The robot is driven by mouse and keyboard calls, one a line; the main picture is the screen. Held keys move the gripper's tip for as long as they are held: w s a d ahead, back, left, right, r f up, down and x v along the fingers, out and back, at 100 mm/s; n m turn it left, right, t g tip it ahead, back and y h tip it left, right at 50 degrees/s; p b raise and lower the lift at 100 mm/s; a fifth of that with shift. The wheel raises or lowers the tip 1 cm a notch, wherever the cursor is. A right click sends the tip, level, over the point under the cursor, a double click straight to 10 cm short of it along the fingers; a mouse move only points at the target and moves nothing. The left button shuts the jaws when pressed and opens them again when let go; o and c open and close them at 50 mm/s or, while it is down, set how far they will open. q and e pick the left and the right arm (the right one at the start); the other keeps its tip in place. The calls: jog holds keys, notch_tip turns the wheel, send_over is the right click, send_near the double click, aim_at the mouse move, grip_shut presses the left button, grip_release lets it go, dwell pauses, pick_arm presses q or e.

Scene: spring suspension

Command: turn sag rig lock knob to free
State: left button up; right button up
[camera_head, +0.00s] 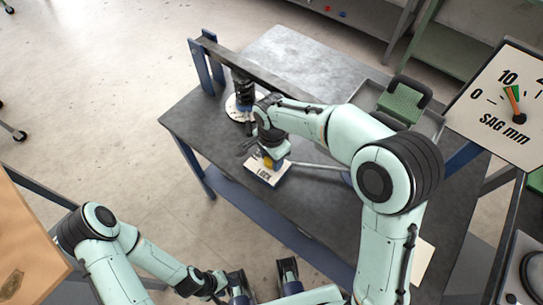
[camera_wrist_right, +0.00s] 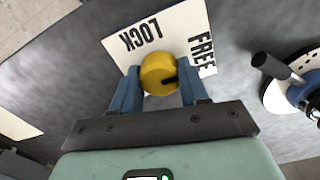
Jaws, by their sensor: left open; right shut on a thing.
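The yellow lock knob (camera_wrist_right: 156,66) sits on a white plate (camera_wrist_right: 178,28) lettered LOCK and FREE. In the right wrist view my right gripper (camera_wrist_right: 158,80) is shut on the knob, one blue finger on each side. The knob's black pointer mark points right, toward the FREE side. My left gripper (camera_head: 263,279) is open and empty at the bottom, away from the rig.
A dial (camera_head: 490,108) marked SAG mm stands at right, its needle near 10. A dark spring unit (camera_head: 242,90) stands on a white disc behind the knob. A green block (camera_head: 402,102) lies in a tray. The grey table (camera_head: 200,125) is bare at left.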

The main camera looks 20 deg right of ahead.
jog(key=shift+w+r, duration=0.1)
jog(key=o, duration=1)
jog(key=shift+o, duration=0.2)
notch_tip(320, 180, up, 13)
jog(key=p, duration=0.2)
jog(key=shift+r, duration=0.15)
